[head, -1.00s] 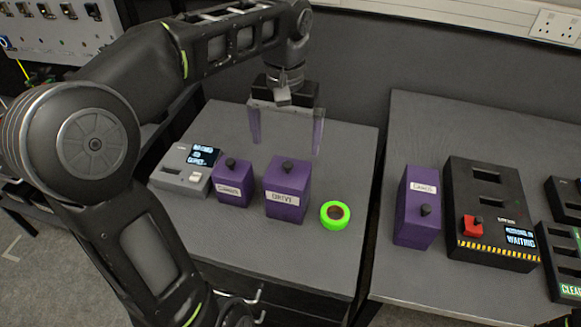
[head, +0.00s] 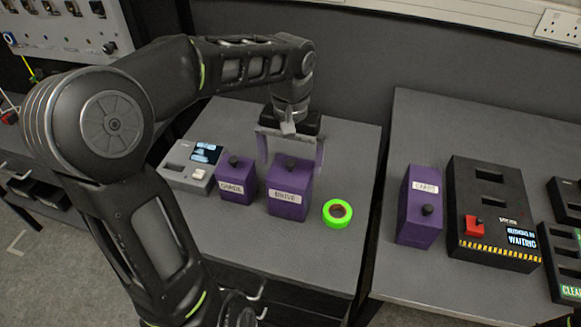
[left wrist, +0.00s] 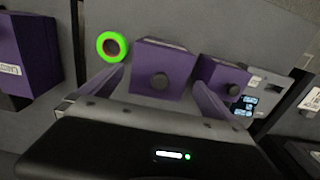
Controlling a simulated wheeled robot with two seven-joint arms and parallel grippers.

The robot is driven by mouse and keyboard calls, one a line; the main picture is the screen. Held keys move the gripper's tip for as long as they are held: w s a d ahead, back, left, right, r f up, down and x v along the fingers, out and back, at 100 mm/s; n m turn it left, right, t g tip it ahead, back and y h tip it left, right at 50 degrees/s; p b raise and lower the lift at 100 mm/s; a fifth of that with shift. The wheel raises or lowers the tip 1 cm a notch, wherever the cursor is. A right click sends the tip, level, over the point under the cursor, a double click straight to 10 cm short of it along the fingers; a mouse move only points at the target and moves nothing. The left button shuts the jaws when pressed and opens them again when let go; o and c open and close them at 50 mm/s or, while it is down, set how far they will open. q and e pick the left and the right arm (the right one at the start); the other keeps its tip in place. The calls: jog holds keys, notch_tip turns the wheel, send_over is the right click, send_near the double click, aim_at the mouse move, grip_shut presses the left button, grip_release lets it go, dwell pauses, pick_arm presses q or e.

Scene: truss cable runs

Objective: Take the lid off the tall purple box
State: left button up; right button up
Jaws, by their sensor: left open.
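The purple box labelled DRIVE (head: 287,205) stands upright on the left table, with a dark round knob (head: 291,163) on its top. It looks taller than the smaller purple box (head: 236,186) on its left. My left gripper (head: 292,170) is open and empty, pointing down, with its fingers apart on either side of the knob in the picture. In the left wrist view the DRIVE box (left wrist: 165,64) and its knob show between the finger lines. I see no clear contact. My right gripper is not in view.
A green tape roll (head: 337,213) lies right of the DRIVE box. A grey device with a screen (head: 190,166) stands at the left. Another purple box (head: 420,205) and a black device (head: 492,212) stand on the right table, across a gap.

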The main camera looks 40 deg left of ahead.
aim_at(291, 162)
pick_arm(q)
jog(key=shift+f, duration=0.5)
jog(key=shift+c, duration=0.4)
jog(key=c, duration=1.1)
notch_tip(291, 162, up, 7)
notch_tip(291, 162, up, 3)
jog(key=shift+r+p, duration=0.1)
jog(key=shift+p, duration=0.6)
